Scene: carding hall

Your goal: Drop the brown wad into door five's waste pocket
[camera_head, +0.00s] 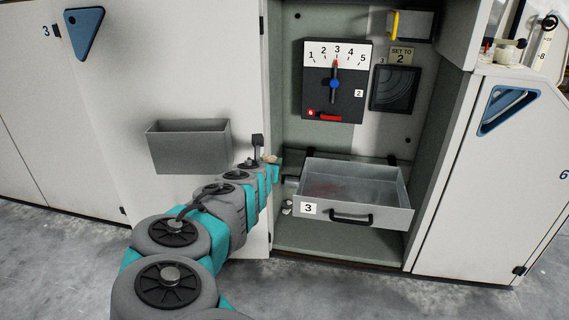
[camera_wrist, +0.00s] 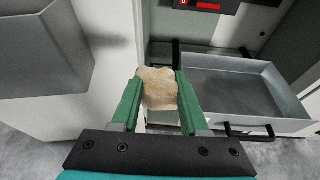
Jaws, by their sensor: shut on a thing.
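My gripper (camera_wrist: 158,92) is shut on a pale beige, fuzzy wad (camera_wrist: 159,88), held between its two green fingers. In the head view the wad (camera_head: 271,158) is small at the end of my arm, between the grey pocket and the drawer. A grey open-topped pocket (camera_head: 188,150) is fixed to the white panel left of the open cabinet; it also shows at the left of the wrist view (camera_wrist: 45,55). No number five is readable on its panel. The pocket's inside is mostly hidden.
An open metal drawer (camera_head: 352,205) marked 3 juts from the cabinet, right of my gripper. Above it is a dial panel (camera_head: 335,100) with its pointer at 3 and a "set to 2" sign (camera_head: 401,56). A door marked 6 (camera_head: 505,180) stands at right.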

